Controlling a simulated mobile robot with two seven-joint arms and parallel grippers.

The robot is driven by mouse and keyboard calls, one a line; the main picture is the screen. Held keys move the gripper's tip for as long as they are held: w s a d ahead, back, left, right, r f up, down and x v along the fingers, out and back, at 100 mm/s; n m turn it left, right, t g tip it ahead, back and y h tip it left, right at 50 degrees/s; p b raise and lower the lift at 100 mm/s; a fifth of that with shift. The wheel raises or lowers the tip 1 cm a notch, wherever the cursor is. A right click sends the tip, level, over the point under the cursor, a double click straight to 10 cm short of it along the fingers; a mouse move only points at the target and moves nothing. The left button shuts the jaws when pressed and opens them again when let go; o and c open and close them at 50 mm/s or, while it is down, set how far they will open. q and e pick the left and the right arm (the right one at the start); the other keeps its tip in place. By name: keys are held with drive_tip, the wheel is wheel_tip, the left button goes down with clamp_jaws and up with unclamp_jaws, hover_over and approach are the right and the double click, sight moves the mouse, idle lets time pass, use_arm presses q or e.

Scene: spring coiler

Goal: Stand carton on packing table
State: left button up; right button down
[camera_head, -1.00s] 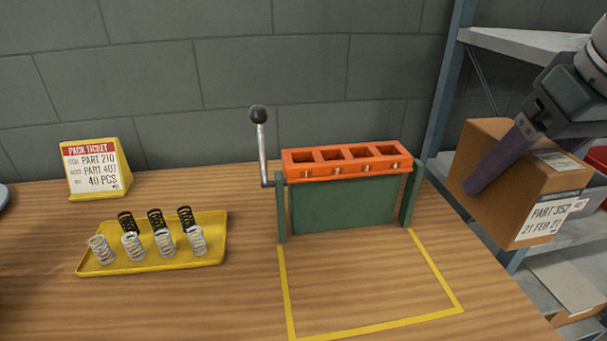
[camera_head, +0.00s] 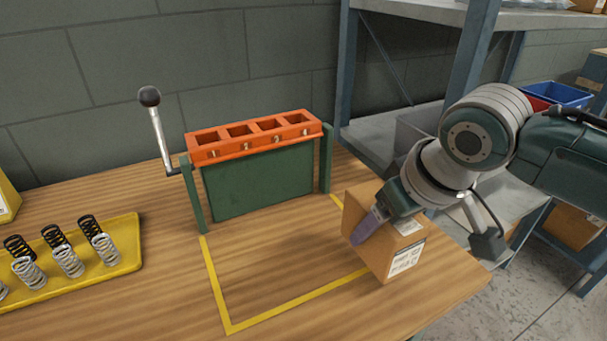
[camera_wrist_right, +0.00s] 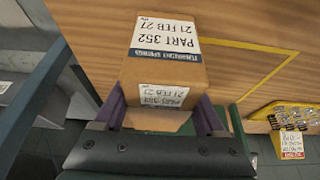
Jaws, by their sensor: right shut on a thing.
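The carton (camera_head: 361,220) is a brown cardboard box with white labels. In the head view it is at the right end of the wooden packing table (camera_head: 290,275), over the right side of the yellow outline. I cannot tell whether its bottom touches the table. My right gripper (camera_head: 372,222) is shut on it, with a purple finger across its near side. In the right wrist view the carton (camera_wrist_right: 162,72) sits between both purple fingers (camera_wrist_right: 165,118), its PART 352 label showing. My left gripper is not in view.
A green fixture with an orange four-slot top (camera_head: 255,137) and a black-knobbed lever (camera_head: 150,97) stands behind the outline. A yellow tray (camera_head: 125,250) of springs is at left. Grey shelving (camera_head: 395,135) stands behind and right. The outlined area's middle is clear.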

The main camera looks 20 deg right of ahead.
sight(411, 229)
drive_tip(key=shift+f+b, duration=0.3)
drive_tip(key=shift+f, duration=1.2)
drive_tip(key=shift+f, duration=0.15)
unclamp_jaws()
drive_tip(key=p+v, duration=0.3)
drive_tip(key=v, duration=0.8)
drive_tip(key=shift+r+p, duration=0.35)
drive_tip(key=s+a, duration=0.3)
drive_tip(key=s, duration=0.5)
drive_tip(key=s+a+n+g, duration=0.1)
drive_tip(key=s+a, duration=0.1)
drive_tip(key=s, duration=0.6)
drive_tip(key=shift+s+a+f, duration=0.2)
drive_tip(key=shift+a+f, duration=0.05)
drive_tip(key=shift+a, duration=0.15)
